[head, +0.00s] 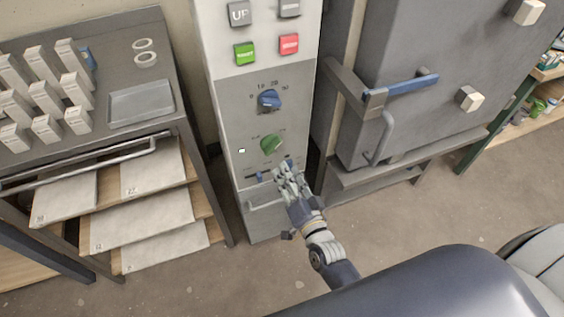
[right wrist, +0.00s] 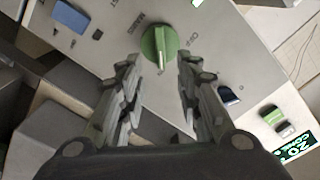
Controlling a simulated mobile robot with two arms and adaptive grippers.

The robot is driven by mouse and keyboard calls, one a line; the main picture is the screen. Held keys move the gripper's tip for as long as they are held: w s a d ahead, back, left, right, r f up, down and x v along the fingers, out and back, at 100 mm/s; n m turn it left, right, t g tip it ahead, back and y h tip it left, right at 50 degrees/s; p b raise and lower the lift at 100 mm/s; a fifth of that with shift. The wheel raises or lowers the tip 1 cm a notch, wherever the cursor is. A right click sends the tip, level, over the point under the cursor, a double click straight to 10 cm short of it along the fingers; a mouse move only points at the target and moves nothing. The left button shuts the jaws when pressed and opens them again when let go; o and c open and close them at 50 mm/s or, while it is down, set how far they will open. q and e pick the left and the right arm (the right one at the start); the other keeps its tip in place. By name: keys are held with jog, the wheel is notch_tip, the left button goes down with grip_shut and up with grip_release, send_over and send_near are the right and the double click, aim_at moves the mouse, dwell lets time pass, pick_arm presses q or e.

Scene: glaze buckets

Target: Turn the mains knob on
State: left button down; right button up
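The green knob (head: 271,144) sits on the lower grey panel of the tall control column. In the right wrist view the green knob (right wrist: 158,44) lies just beyond and between my fingertips, its raised ridge pointing down the picture. My right gripper (head: 284,172) is just below the knob in the head view. In the right wrist view my right gripper (right wrist: 160,72) is open, with a finger on either side and nothing held. Whether a finger touches the knob cannot be told. My left gripper is not in view.
A blue knob (head: 269,99) is above, with a green button (head: 245,54) and a red button (head: 289,44) higher up. A handle (head: 266,202) is below. A grey kiln-like cabinet (head: 410,100) stands right; a rack with a tray (head: 141,122) stands left.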

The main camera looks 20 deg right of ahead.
jog(key=s, duration=0.3)
jog(key=shift+s+d, duration=0.1)
jog(key=shift+s, duration=0.15)
dwell(0.4)
jog(key=s+f+n+g+y, duration=0.1)
jog(key=s+f+n+g, duration=0.4)
jog(key=f, duration=1)
jog(key=s+f+n+g, duration=0.2)
jog(key=s+f+g, duration=0.2)
jog(key=s+f, duration=0.9)
jog(key=s+d+f+n+g, duration=0.2)
jog(key=s+f+g, duration=0.2)
jog(key=s+f, duration=0.3)
jog(key=s+d+f+n+g+h, duration=0.1)
jog(key=s+d+f+n+g, duration=0.1)
jog(key=s+f, duration=0.6)
jog(key=s+d+g, duration=0.1)
jog(key=s+g, duration=0.1)
jog(key=s, duration=0.4)
jog(key=shift+d+f+h, duration=0.15)
jog(key=shift+d+h, duration=0.1)
jog(key=shift+h, duration=0.05)
jog(key=shift+w, duration=0.1)
